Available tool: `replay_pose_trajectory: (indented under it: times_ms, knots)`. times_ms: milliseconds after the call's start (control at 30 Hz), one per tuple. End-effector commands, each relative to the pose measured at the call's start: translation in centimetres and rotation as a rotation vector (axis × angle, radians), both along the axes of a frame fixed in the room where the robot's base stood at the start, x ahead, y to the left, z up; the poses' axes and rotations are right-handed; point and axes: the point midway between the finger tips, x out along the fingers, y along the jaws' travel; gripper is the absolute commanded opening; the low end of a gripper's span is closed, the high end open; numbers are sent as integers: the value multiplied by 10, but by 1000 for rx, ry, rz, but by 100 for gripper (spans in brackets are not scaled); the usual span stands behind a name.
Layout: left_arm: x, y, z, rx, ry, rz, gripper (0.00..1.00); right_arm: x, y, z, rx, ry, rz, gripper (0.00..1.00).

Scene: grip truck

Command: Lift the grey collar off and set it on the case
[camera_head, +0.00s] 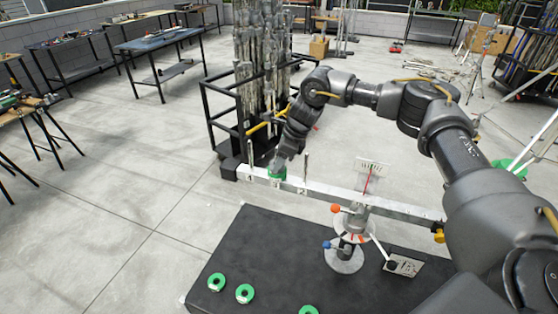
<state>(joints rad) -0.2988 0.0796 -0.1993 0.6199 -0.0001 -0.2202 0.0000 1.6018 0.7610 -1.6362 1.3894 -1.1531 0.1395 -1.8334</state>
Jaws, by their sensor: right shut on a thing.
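A long pale beam (325,193) with upright pegs lies across a stand above the black case (250,245). My right gripper (277,168) points down at the beam's left end. It is shut on a green collar (277,174) that sits low at the beam, partly hidden by the fingers. I cannot tell whether the collar touches the beam. I cannot make out a grey collar. Green rings lie on the case top near its front edge, one at the left (217,282) and one beside it (244,293). My left gripper is out of view.
The stand has a round grey base (344,258) and orange and blue knobs. A black frame cart (225,125) full of metal poles stands just behind the beam's left end. A tripod (515,150) stands at the right. The case's left part is mostly bare.

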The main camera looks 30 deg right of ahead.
Motion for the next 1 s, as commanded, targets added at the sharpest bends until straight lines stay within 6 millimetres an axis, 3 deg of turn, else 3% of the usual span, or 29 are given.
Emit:
replay_pose_trajectory:
  times_ms: [1000]
  knots:
    - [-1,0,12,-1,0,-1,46,0,0,16,0,0,0,20]
